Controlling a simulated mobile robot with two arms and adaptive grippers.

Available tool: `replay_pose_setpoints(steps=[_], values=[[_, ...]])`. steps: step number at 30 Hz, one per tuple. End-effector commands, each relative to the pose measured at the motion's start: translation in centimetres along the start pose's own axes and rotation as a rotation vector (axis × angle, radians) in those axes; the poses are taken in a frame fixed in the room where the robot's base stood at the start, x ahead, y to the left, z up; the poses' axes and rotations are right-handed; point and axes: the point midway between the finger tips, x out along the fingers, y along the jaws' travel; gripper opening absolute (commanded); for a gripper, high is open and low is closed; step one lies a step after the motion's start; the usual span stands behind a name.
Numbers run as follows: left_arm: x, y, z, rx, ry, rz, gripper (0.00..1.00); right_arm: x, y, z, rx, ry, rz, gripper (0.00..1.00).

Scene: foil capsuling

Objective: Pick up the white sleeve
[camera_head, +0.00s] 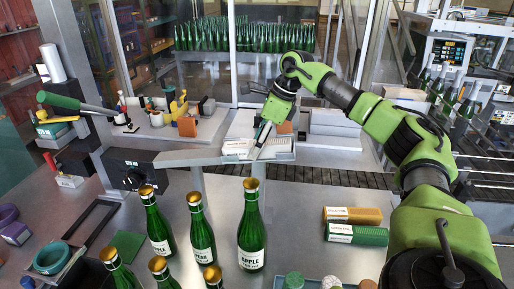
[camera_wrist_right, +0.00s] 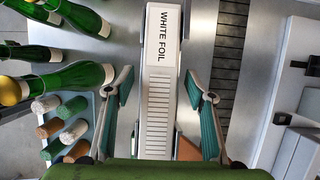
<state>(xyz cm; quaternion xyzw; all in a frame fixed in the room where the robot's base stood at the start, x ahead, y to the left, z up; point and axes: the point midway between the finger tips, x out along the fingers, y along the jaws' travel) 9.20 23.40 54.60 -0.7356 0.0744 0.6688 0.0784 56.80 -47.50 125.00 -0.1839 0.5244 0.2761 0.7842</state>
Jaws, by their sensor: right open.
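The white sleeve (camera_wrist_right: 160,95) is a long ribbed white stack with a "WHITE FOIL" label at its upper end in the right wrist view. In the head view, its white labelled end (camera_head: 238,147) shows on the grey raised shelf, beside my right gripper (camera_head: 262,133). My right gripper (camera_wrist_right: 159,76) is open, with one teal-padded finger on each side of the sleeve. Gaps show between both fingers and the sleeve. I cannot tell how high the fingertips are above it. My left gripper is not in view.
An orange sleeve (camera_head: 353,215) and a green sleeve (camera_head: 356,235) lie on the table at right. Several gold-topped green bottles (camera_head: 251,228) stand in front of the shelf (camera_head: 185,158). Several coloured stoppers (camera_wrist_right: 72,130) stand left of the gripper in the wrist view.

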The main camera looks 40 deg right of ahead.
Motion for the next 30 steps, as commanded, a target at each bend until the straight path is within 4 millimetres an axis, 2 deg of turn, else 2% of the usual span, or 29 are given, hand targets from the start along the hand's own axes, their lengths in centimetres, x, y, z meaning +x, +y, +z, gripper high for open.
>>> replay_pose_setpoints(steps=[3,8,20,25,28,30], values=[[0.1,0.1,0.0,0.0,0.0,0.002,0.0,0.0,0.0,0.0,0.0,0.0,0.0,0.5],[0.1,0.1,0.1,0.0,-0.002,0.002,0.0,0.0,0.0,0.0,0.0,0.0,0.0,0.08],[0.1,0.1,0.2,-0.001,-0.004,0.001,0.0,-0.3,0.0,0.2,0.0,-0.002,-0.001,0.07],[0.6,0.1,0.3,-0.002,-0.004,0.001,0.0,-1.5,-0.1,0.8,-0.001,-0.004,-0.002,0.07],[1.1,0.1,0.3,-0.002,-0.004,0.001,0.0,-2.9,-0.1,1.4,-0.002,-0.006,-0.002,0.07],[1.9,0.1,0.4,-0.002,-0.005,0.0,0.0,-3.6,1.0,1.8,-0.006,-0.006,-0.002,0.07]])
